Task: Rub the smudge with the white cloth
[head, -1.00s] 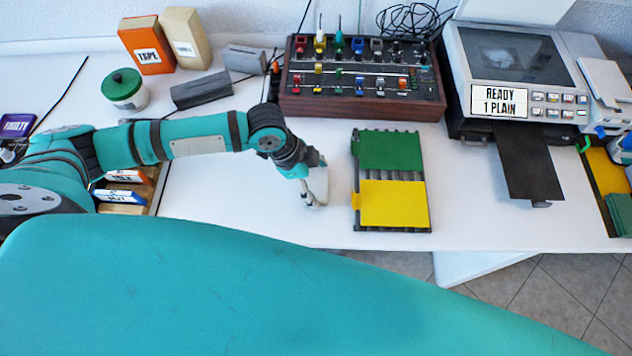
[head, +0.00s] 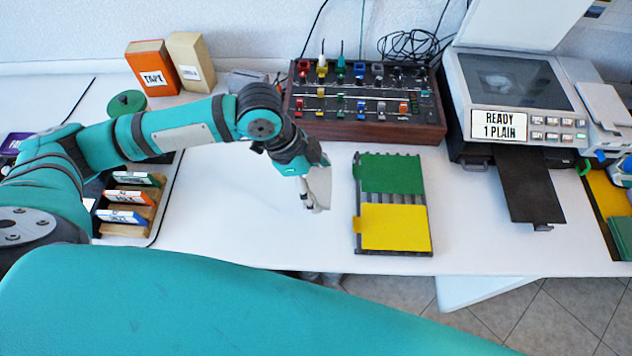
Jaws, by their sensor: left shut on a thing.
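My left gripper (head: 310,190) is shut on the white cloth (head: 321,186), which hangs from the fingers above the white table, just left of the green and yellow rack. The fingers are partly hidden by the cloth and wrist. A pale cloudy patch (head: 503,81) shows on the dark glass of the scanner (head: 545,88) at the right, and its lid is raised. I cannot tell for sure that this patch is the smudge. My right gripper is not in view.
The rack (head: 393,200) with green and yellow plates lies right of the gripper. A mixer with knobs (head: 365,128) stands behind it. A dark tray (head: 530,190) juts from the scanner's front.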

